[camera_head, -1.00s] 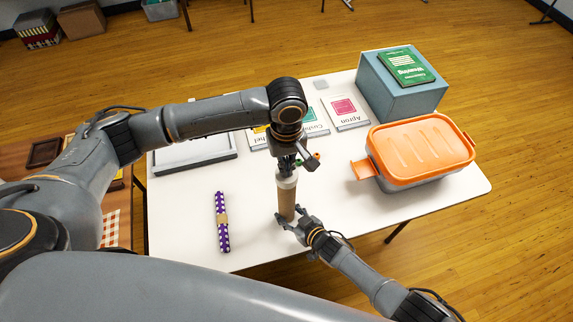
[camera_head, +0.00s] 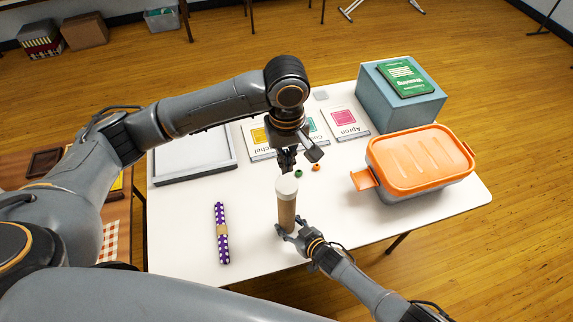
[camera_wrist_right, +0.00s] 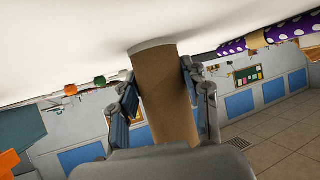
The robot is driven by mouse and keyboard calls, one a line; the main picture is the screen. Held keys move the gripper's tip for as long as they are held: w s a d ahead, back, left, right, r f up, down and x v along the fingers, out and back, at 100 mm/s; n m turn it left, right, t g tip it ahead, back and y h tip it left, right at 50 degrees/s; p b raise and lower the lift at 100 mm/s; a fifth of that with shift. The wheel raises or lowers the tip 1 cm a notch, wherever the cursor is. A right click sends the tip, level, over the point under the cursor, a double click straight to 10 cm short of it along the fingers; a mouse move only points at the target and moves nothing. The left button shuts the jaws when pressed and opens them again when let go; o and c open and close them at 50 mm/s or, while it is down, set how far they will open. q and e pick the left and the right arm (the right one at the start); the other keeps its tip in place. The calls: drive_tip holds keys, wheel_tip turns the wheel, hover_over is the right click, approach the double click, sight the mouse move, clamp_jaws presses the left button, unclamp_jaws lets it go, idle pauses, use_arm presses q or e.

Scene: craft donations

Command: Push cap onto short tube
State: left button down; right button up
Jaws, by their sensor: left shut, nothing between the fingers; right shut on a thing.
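The short tube (camera_head: 287,215) is a brown cardboard cylinder standing upright near the table's front edge. A white cap (camera_head: 286,187) sits on its upper end; how deep it sits I cannot tell. My right gripper (camera_head: 289,230) is shut around the tube's lower part. In the right wrist view, which is upside down, the tube (camera_wrist_right: 165,95) is between the fingers, with a pale end (camera_wrist_right: 151,46) at the table surface; its upper end is hidden. My left gripper (camera_head: 287,168) is shut and empty, pointing down just above or behind the cap.
A purple dotted roll (camera_head: 221,235) lies to the left. A green (camera_head: 298,174) and an orange small piece (camera_head: 316,168) lie behind the tube. An orange-lidded box (camera_head: 420,155) and a blue box (camera_head: 400,98) stand at right. A grey tray (camera_head: 195,160) and cards are at the back.

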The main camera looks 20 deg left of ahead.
drive_tip(key=o, duration=0.9)
drive_tip(key=shift+d, duration=0.1)
drive_tip(key=v, duration=1.2)
